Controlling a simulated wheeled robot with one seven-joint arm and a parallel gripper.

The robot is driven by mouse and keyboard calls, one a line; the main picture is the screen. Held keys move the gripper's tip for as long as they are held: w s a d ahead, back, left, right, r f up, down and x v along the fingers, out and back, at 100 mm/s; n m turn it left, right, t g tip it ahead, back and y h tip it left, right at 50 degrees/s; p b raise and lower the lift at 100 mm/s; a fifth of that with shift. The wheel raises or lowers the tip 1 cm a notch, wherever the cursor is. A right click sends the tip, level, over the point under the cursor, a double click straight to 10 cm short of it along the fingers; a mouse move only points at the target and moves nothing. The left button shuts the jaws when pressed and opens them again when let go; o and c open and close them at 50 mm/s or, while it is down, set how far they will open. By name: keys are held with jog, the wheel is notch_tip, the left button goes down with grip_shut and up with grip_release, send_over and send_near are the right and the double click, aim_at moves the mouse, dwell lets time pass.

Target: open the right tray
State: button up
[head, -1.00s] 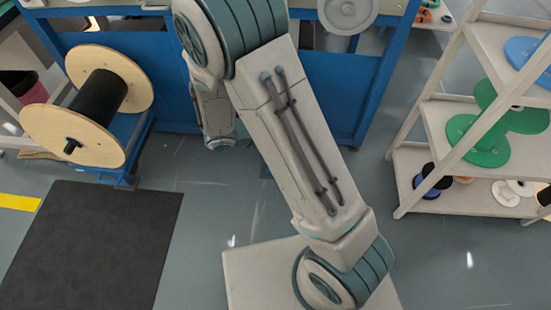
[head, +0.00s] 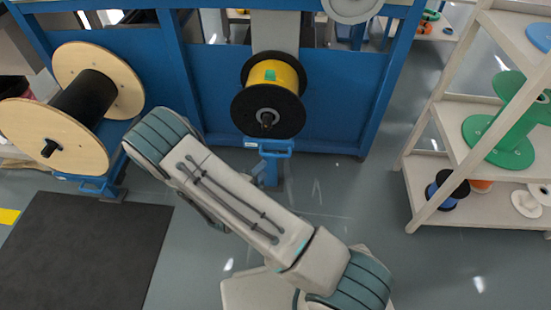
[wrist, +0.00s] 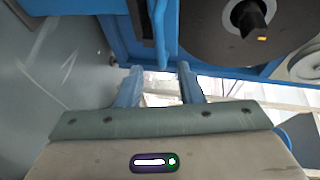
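The right tray (head: 271,165) is a blue stand under the reel of yellow cable (head: 273,75), with a blue handle (head: 268,146) on its front. In the wrist view the blue handle (wrist: 161,35) lies just ahead of my gripper (wrist: 158,67), close to the gap between the fingertips. The two fingers are spread apart, and nothing is seen clamped between them. I cannot tell whether they touch the handle. In the head view my gripper is mostly hidden behind my arm, below the tray. The tray appears pushed in at the blue machine frame (head: 345,80).
A black cable reel with wooden flanges (head: 85,105) stands on a blue stand at the left. A dark mat (head: 85,255) lies on the floor. A shelf with spools (head: 470,165) stands at the right. Grey floor (head: 330,205) is open between tray and shelf.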

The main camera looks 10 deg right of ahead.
aim_at(275, 156)
jog(key=b+x, duration=0.3)
jog(key=x, duration=0.6)
jog(key=shift+w+d+f, duration=0.1)
jog(key=shift+w+d, duration=0.15)
jog(key=shift+w, duration=0.05)
jog(key=shift+c, duration=0.3)
